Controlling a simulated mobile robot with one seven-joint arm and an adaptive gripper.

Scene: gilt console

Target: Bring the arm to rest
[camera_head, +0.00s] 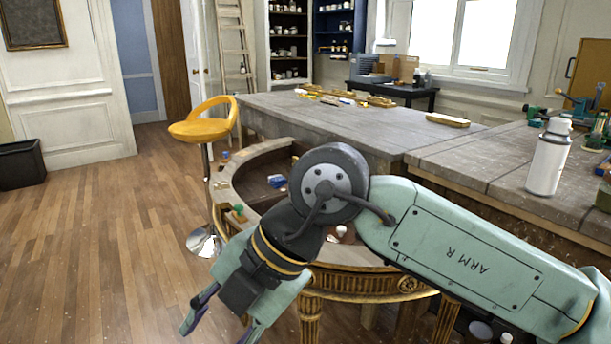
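My gripper (222,318) hangs at the lower left of my arm, pointing down and to the left. Its two fingers are spread apart, with nothing seen between them; the tip of the right finger is cut off by the bottom edge. My arm (470,250) reaches in from the lower right and bends at a dark round joint. It passes in front of the gilt console (370,283), a half-round piece with a raised grey rim and gilt fluted legs. The gripper is in front of the console's left side, over the wood floor. My arm hides part of the console top.
Small items, among them a blue one (277,181) and a green one (239,213), lie on the console. Grey workbenches (330,118) stand behind, with a white spray can (549,158) at right. A yellow stool (203,128) stands left.

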